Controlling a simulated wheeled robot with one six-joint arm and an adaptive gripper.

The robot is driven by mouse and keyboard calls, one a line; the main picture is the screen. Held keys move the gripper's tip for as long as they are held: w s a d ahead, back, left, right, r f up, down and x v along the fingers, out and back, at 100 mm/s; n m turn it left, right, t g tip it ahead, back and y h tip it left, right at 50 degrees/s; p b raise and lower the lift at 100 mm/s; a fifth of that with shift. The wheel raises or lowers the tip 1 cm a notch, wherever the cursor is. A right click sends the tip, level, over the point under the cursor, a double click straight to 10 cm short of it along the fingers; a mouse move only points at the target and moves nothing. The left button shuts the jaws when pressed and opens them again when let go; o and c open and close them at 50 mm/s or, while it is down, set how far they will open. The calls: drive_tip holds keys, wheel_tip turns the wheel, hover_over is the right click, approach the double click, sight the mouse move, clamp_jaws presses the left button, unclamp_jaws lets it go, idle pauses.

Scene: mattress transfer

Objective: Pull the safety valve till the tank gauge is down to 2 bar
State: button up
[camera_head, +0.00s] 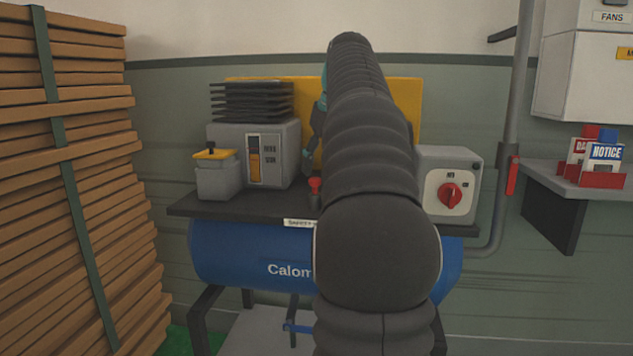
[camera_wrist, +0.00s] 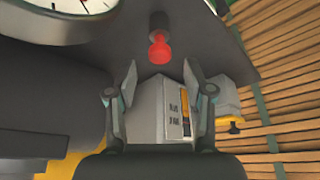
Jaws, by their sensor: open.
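The safety valve is a small red knob (camera_head: 315,186) at the front of the dark shelf above the blue tank (camera_head: 235,255). In the wrist view the red knob (camera_wrist: 159,47) sits just beyond and between my fingertips, with a gap around it. My gripper (camera_wrist: 160,70) is open and empty. In the head view my gripper (camera_head: 308,160) shows only partly, above the knob, because my dark arm hides much of it. A round white gauge (camera_wrist: 82,8) is cut off at the top left of the wrist view; its reading cannot be told. The arm hides it in the head view.
A grey motor block (camera_head: 270,150) with black fins stands left of the valve. A switch box (camera_head: 447,190) with a red knob stands right. Stacked planks (camera_head: 70,180) fill the left side. A pipe (camera_head: 515,90) and a wall shelf (camera_head: 555,185) are right.

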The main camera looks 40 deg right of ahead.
sight(315, 178)
drive_tip(key=shift+b+x, duration=0.3)
drive_tip(key=shift+x, duration=1.4)
clamp_jaws()
